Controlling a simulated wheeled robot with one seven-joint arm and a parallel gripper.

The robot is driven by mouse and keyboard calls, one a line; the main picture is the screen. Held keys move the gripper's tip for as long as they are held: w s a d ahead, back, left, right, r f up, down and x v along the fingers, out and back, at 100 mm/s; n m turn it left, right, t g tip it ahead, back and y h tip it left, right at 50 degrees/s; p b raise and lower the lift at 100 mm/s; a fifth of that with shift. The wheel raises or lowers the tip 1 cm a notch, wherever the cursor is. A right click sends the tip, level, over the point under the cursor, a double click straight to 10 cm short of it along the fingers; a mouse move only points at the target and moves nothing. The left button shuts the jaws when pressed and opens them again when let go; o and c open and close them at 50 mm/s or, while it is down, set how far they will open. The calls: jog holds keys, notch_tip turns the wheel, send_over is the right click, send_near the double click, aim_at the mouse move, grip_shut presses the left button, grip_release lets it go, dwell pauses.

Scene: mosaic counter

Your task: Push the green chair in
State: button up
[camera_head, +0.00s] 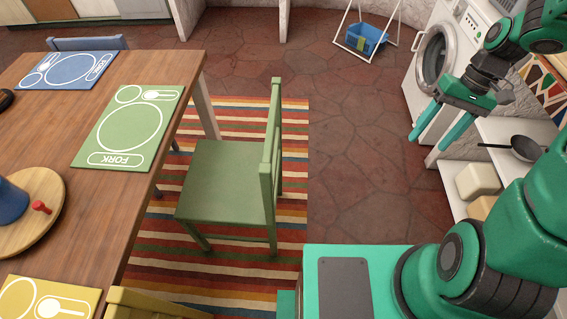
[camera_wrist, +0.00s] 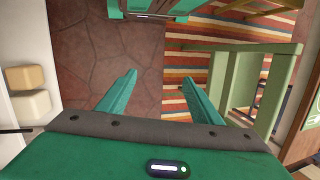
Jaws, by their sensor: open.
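The green chair (camera_head: 228,180) stands on the striped rug in the head view, with its back toward the right and its seat facing the wooden table (camera_head: 60,140). The seat's front edge is near the table's right edge, and most of the seat is outside the table. My gripper (camera_head: 428,139) is open and empty, in the air to the right of the chair and apart from it. In the wrist view, my gripper (camera_wrist: 160,92) shows two spread fingers, and the chair's back (camera_wrist: 245,75) is to their right, not touched.
A striped rug (camera_head: 290,110) lies under the chair. Bare stone floor (camera_head: 350,170) lies between chair and gripper. A white washing machine (camera_head: 432,60), a shelf with a black pan (camera_head: 525,148) and a blue swing seat (camera_head: 366,38) are at the right and back. A yellow chair (camera_head: 150,303) is at the front.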

jog(key=w+a+f+n+y, duration=0.1)
jog(key=w+a+f+y, duration=0.2)
jog(key=a+f, duration=0.35)
jog(key=w+a+f+n+g+y, duration=0.1)
jog(key=w+a+f+y, duration=0.25)
jog(key=f, duration=0.55)
jog(key=w+a+f+n+y, duration=0.1)
jog(key=w+a+f+y, duration=0.15)
jog(key=a+f, duration=0.4)
jog(key=a+f+m+t+y, duration=0.2)
jog(key=a+f+t+y, duration=0.2)
jog(key=a+f+y, duration=0.35)
jog(key=shift+h, duration=0.65)
jog(key=a, duration=0.5)
jog(key=w+a, duration=0.1)
jog(key=a, duration=1.1)
jog(key=shift+w+a+f, duration=0.1)
jog(key=shift+w+a, duration=0.1)
jog(key=shift+w, duration=0.05)
grip_shut()
